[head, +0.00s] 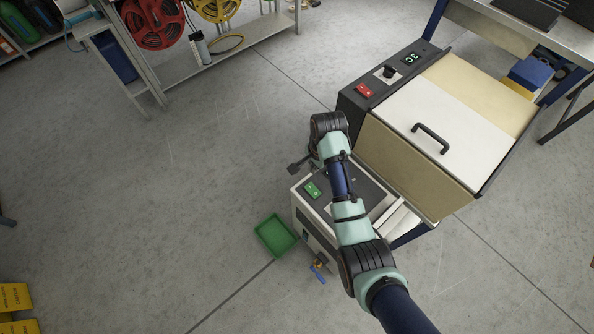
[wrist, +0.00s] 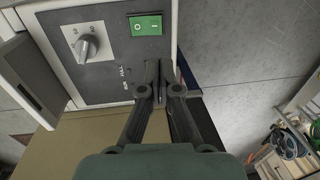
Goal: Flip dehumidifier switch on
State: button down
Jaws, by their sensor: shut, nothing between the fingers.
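The green rocker switch (wrist: 146,26), marked O and I, sits on the dark grey panel (wrist: 112,58) of a white-cased unit that appears to be the dehumidifier. I cannot tell which side is pressed. My gripper (wrist: 163,84) is shut and empty. In the wrist view its fingertips appear below and slightly right of the switch, apart from it. My gripper (head: 298,164) is by the unit's upper left edge in the head view.
A grey dial (wrist: 86,45) is left of the switch. A larger machine (head: 425,125) with a red switch (head: 365,90) and a lid handle stands close by. A green tray (head: 277,235) lies on the floor beside the unit.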

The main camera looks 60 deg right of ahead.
aim_at(309, 186)
jog(key=f+b, duration=0.2)
jog(key=f, duration=0.2)
jog(key=f+b, duration=0.3)
jog(key=f, duration=0.2)
jog(key=w+f+b, duration=0.1)
jog(key=f+b, duration=0.1)
jog(key=f, duration=0.2)
jog(key=shift+d+f+b, duration=0.15)
jog(key=shift+f+b, duration=0.1)
jog(key=shift+b, duration=0.15)
jog(key=shift+w+f, duration=0.1)
jog(key=shift+f, duration=0.2)
jog(key=shift+w+d+f, duration=0.1)
jog(key=shift+f, duration=0.15)
jog(key=shift+r, duration=0.1)
jog(key=shift+s+r+p, duration=0.2)
jog(key=shift+s+p, duration=0.05)
jog(key=shift+p, duration=0.45)
jog(key=shift+s+a+r+p, duration=0.15)
jog(key=shift+s+a+p, duration=0.2)
jog(key=shift+p, duration=0.35)
